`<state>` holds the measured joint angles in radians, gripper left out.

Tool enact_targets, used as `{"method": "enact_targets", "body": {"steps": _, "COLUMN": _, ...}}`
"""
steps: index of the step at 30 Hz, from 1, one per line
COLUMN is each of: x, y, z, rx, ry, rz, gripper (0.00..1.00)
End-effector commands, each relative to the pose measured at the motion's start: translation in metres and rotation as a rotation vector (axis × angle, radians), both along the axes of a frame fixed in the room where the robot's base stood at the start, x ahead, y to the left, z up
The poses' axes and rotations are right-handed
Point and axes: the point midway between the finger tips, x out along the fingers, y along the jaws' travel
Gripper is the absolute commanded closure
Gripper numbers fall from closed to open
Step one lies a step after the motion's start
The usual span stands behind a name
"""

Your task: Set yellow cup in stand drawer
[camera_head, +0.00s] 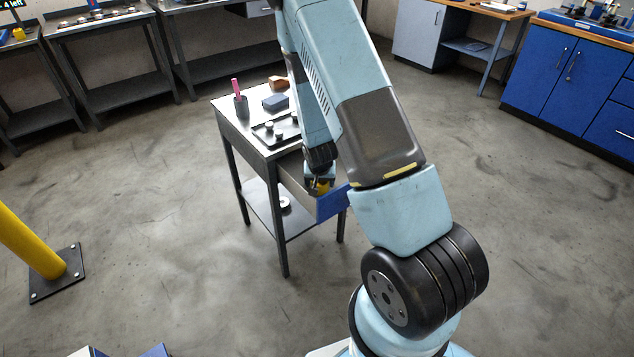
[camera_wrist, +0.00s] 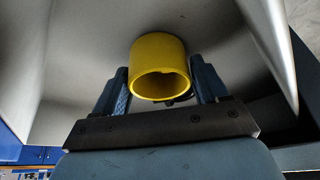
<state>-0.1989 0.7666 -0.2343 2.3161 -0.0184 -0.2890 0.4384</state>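The yellow cup (camera_wrist: 160,55) sits between the two fingers of my gripper (camera_wrist: 160,88) in the wrist view, with its open rim toward the camera. The fingers are on either side of it and appear to press on it. In the head view the cup (camera_head: 321,186) shows as a small yellow patch below my gripper (camera_head: 318,177), at the open drawer (camera_head: 333,202) with a blue front. Grey drawer walls surround the cup in the wrist view. I cannot tell whether the cup touches the drawer floor.
The drawer belongs to a small metal stand (camera_head: 225,108). On its top are a dark cup with a pink item (camera_head: 238,98), a blue block (camera_head: 275,102), a brown block (camera_head: 278,83) and a tray (camera_head: 264,137) with small parts. A yellow post (camera_head: 28,243) stands at left. Open floor surrounds the stand.

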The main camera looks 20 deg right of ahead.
Motion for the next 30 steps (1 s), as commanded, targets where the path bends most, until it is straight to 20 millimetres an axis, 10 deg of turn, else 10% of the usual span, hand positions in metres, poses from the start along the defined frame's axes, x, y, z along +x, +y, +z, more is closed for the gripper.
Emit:
{"method": "enact_targets", "body": {"steps": 17, "x": -0.001, "y": 0.003, "z": 0.006, "rx": -0.001, "ry": -0.001, "rz": 0.004, "gripper": 0.07}}
{"method": "enact_targets", "body": {"steps": 30, "x": -0.021, "y": 0.011, "z": 0.058, "rx": 0.0, "ry": -0.002, "rz": 0.005, "gripper": 0.07}}
